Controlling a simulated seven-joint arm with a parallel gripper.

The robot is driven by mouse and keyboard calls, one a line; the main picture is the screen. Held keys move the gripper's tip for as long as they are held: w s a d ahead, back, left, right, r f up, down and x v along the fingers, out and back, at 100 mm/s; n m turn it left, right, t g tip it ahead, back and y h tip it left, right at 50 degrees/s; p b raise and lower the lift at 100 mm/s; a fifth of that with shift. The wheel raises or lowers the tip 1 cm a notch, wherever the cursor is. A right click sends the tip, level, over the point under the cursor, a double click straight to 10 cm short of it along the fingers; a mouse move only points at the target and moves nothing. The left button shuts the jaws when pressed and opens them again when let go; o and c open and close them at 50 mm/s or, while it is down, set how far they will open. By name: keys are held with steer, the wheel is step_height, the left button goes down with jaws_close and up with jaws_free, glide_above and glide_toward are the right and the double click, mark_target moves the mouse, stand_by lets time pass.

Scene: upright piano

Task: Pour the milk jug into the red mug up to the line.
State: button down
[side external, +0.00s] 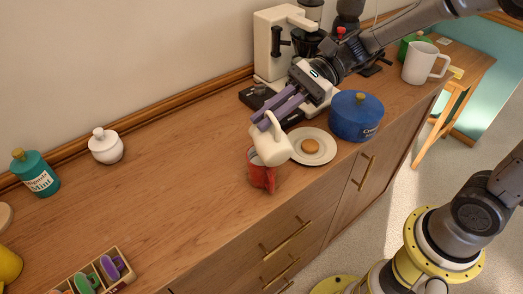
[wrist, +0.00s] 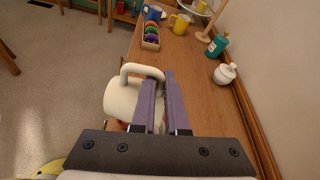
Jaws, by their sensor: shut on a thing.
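The milk jug (side external: 271,146) is cream-white with a loop handle. My gripper (side external: 262,121) is shut on its handle, with purple fingers. The jug is tilted over the red mug (side external: 261,174), which stands on the wooden counter. In the wrist view the jug (wrist: 122,100) is left of my fingers (wrist: 162,85), and only a sliver of red shows beneath it. I cannot see the milk, the line or the level inside the mug.
A plate (side external: 325,154) with a biscuit (side external: 310,146) lies right of the mug. A blue pot (side external: 356,117) and a coffee machine (side external: 277,50) stand behind. A white lidded pot (side external: 106,147) and teal canister (side external: 36,174) are far left. The counter between is clear.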

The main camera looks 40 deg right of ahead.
steer(key=shift+w+d+r+m+g+y+b, duration=0.25)
steer(key=shift+w+m+g, duration=0.2)
steer(key=shift+w+m, duration=0.25)
steer(key=shift+w+d+m+g+y+b, duration=0.15)
steer(key=shift+w+m+g+b, duration=0.25)
steer(key=shift+w+m, duration=0.25)
stand_by(4.7)
steer(key=shift+s+a, duration=0.1)
steer(key=shift+a, duration=0.05)
stand_by(0.7)
steer(key=shift+s+a+n+t+h, duration=0.15)
steer(key=shift+s+n+t, duration=0.25)
steer(key=shift+s+n, duration=0.25)
steer(key=shift+s+a+n+t+h, duration=0.15)
steer(key=shift+s+n+t, duration=0.2)
steer(key=shift+s+n, duration=0.2)
steer(key=shift+s+f+n, duration=0.1)
steer(key=shift+f+n, duration=0.1)
steer(key=shift+n, duration=0.05)
